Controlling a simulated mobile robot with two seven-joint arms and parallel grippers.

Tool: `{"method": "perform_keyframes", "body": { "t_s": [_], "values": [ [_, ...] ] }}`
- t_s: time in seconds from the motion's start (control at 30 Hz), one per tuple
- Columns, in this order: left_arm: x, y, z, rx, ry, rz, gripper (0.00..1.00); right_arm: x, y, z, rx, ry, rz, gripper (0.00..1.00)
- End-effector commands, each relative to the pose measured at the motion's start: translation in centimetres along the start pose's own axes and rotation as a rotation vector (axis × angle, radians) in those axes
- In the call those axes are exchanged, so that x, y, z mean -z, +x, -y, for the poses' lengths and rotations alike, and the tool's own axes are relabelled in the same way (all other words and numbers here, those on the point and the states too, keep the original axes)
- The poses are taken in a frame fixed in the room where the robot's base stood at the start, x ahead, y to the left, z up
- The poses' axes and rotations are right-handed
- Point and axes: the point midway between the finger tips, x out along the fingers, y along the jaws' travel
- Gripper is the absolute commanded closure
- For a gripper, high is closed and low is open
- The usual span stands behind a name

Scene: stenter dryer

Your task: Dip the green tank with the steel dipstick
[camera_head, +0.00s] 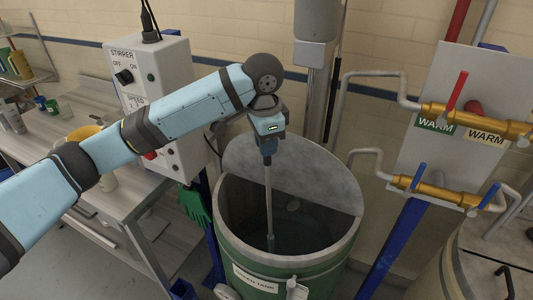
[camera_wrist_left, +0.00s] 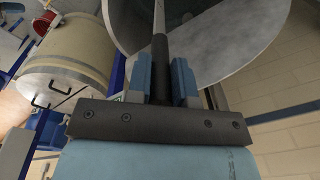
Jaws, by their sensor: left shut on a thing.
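The green tank (camera_head: 262,262) stands at the centre of the head view, with a label on its front and its half lid (camera_head: 285,170) raised at the back. Dark liquid (camera_head: 300,232) shows inside. My left gripper (camera_head: 268,150) is above the tank, shut on the upper end of the steel dipstick (camera_head: 268,195). The dipstick hangs nearly upright inside the tank opening, its lower end near the liquid. I cannot tell how far it is in. The left wrist view shows the dipstick (camera_wrist_left: 159,55) between the fingers (camera_wrist_left: 168,80). My right gripper is not in view.
A stirrer control box (camera_head: 155,105) stands behind my left arm, above a steel bench (camera_head: 125,195). Brass valves (camera_head: 440,192) and pipes marked WARM are at the right. A second, pale tank (camera_head: 450,275) is at the lower right. Green gloves (camera_head: 193,203) hang left of the tank.

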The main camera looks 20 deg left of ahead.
Motion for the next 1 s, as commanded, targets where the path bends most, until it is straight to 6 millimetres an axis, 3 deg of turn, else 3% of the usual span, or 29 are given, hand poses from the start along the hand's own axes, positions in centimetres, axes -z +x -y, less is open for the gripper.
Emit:
{"method": "perform_keyframes", "body": {
  "t_s": [1.0],
  "values": [
    [0.1,-12.4,0.1,0.003,-0.001,-0.002,1.00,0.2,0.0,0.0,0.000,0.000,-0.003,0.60]
  ]
}}
